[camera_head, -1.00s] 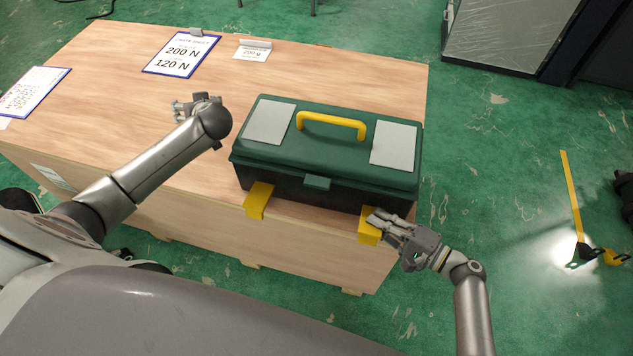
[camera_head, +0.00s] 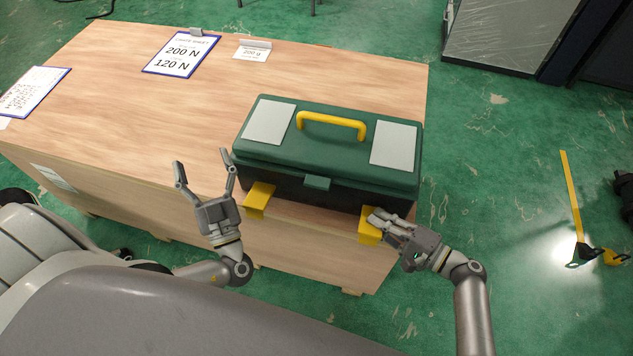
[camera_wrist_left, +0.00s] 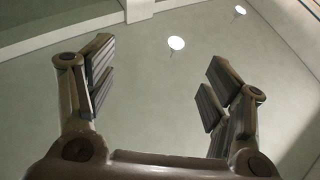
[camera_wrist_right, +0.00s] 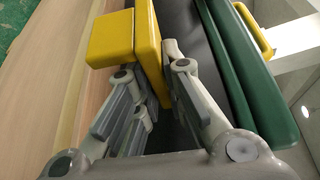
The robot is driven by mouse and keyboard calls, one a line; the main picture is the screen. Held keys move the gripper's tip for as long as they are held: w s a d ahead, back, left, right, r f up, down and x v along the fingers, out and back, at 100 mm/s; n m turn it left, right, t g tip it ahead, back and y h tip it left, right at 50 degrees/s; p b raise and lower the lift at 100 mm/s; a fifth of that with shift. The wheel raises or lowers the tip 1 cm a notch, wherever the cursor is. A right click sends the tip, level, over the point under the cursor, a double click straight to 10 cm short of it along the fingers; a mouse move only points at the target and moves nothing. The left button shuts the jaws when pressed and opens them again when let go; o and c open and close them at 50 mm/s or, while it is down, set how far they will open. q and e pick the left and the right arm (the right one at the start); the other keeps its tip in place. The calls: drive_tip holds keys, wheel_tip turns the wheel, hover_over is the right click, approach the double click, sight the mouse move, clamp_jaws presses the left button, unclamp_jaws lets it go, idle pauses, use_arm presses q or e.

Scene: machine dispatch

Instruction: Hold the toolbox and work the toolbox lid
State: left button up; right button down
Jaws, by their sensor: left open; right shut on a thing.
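The toolbox (camera_head: 280,180) has a dark body and a green lid (camera_head: 335,134) that is shut. A yellow handle (camera_head: 332,121) is on top, and a green latch (camera_head: 317,183) is at the front. Two yellow brackets stick out at its lower front: a left one (camera_head: 258,200) and a right one (camera_head: 369,227). My right gripper (camera_head: 380,222) is shut on the right bracket, which also shows in the right wrist view (camera_wrist_right: 149,45). My left gripper (camera_head: 205,170) is open and empty, fingers up, left of the toolbox.
The toolbox stands near the front right edge of a wooden crate top (camera_head: 130,120). A clipboard sheet (camera_head: 181,54), a small card (camera_head: 252,51) and another clipboard (camera_head: 34,92) lie toward the back and left. The middle left of the top is clear.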

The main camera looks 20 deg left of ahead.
sight(315, 187)
use_arm(q)
drive_tip(key=s+d+f+m+h, duration=0.1)
drive_tip(key=d+f+m+h, duration=0.25)
drive_tip(key=d+h, duration=0.55)
drive_tip(key=s+d+f+m+h, duration=0.1)
drive_tip(key=d+f+m+h, duration=0.3)
drive_tip(key=d, duration=1)
drive_tip(key=shift+n+h, duration=0.35)
drive_tip(key=shift+h, duration=0.05)
drive_tip(key=w, duration=0.4)
drive_tip(key=w+a, duration=0.1)
drive_tip(key=w, duration=0.2)
drive_tip(key=w+f, duration=0.1)
drive_tip(key=w, duration=0.3)
drive_tip(key=shift+w+a, duration=0.35)
drive_tip(key=shift+a, duration=0.05)
drive_tip(key=c, duration=1.5)
drive_tip(key=shift+o, duration=0.2)
drive_tip(key=shift+a+r, duration=0.1)
drive_tip(key=shift+r, duration=0.05)
